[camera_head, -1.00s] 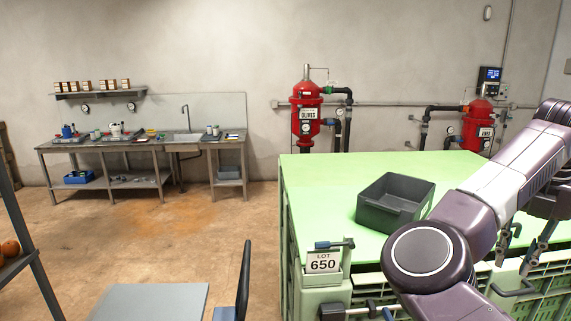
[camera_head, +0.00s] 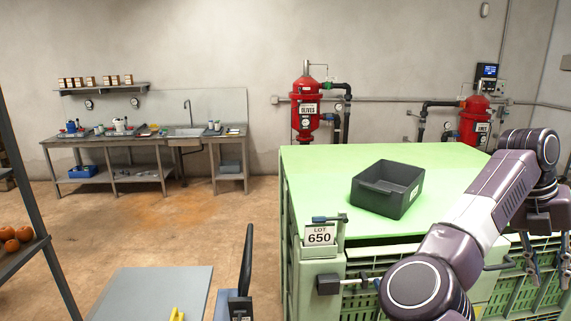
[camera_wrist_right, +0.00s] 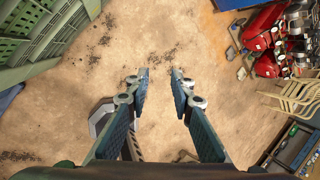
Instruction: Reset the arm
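My right arm comes in from the lower right of the head view, in front of the green crate-like unit (camera_head: 310,185). Its gripper (camera_head: 548,272) hangs pointing down at the right edge, beside the unit's slatted front. In the right wrist view, the two fingers of this gripper (camera_wrist_right: 160,80) are apart with nothing between them. Bare brown floor shows beyond them. My left gripper is not in view.
A dark open bin (camera_head: 388,189) sits on the green top. Red filter tanks (camera_head: 305,107) stand by the wall. A grey tabletop (camera_head: 160,292) is lower left. Floor is free at mid-left.

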